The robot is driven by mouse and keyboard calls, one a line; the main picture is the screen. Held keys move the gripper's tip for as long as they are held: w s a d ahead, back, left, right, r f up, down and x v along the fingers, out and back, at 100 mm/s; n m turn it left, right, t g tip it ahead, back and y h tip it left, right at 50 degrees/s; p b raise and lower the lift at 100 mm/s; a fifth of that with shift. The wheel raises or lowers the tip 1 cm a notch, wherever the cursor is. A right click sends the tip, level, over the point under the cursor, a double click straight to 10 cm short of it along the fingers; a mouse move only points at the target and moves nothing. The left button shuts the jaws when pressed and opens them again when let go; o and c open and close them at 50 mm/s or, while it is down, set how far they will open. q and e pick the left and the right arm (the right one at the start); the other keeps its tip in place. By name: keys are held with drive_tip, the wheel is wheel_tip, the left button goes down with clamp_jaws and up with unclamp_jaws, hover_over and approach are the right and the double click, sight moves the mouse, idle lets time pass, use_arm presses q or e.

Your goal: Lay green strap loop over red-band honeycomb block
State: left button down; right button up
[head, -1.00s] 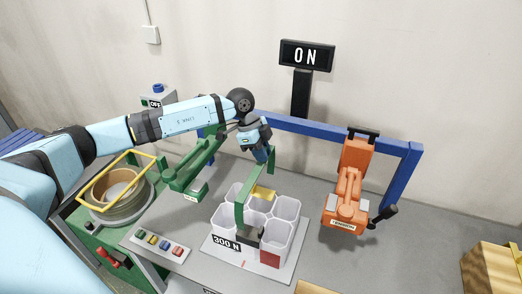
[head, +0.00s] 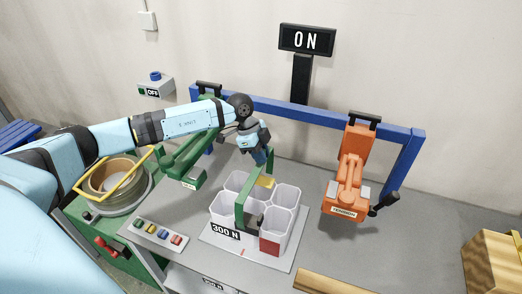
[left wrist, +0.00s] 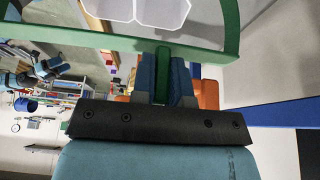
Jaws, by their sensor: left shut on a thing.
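My left gripper (head: 263,156) is shut on the top bar of the green strap loop (head: 242,207), above the honeycomb block. In the left wrist view the shut fingers (left wrist: 163,75) cross the green strap (left wrist: 100,38). The pale honeycomb block (head: 283,196) has several open cells. A red band (head: 270,245) marks its front right cell, and a yellow patch shows at the back. In the head view one strap leg hangs down over the middle of the block, with its lower end near a dark part among the cells. I cannot tell if it touches. My right gripper is not in view.
The block stands on a pale plate (head: 285,265) marked 300 N. A green clamp arm (head: 185,160) is at left, an orange clamp (head: 345,190) at right. A blue rail (head: 290,112) runs behind. A button panel (head: 158,233) lies front left.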

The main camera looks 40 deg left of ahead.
use_arm(q)
drive_tip(key=shift+f+b, duration=2.05)
drive_tip(key=shift+f, duration=4.1)
drive_tip(key=c, duration=0.7)
unclamp_jaws()
drive_tip(key=shift+o, duration=0.2)
drive_tip(key=shift+p, duration=0.3)
drive_tip(key=shift+r+p, duration=2.65)
drive_tip(key=shift+r, duration=0.4)
drive_tip(key=shift+f, duration=0.1)
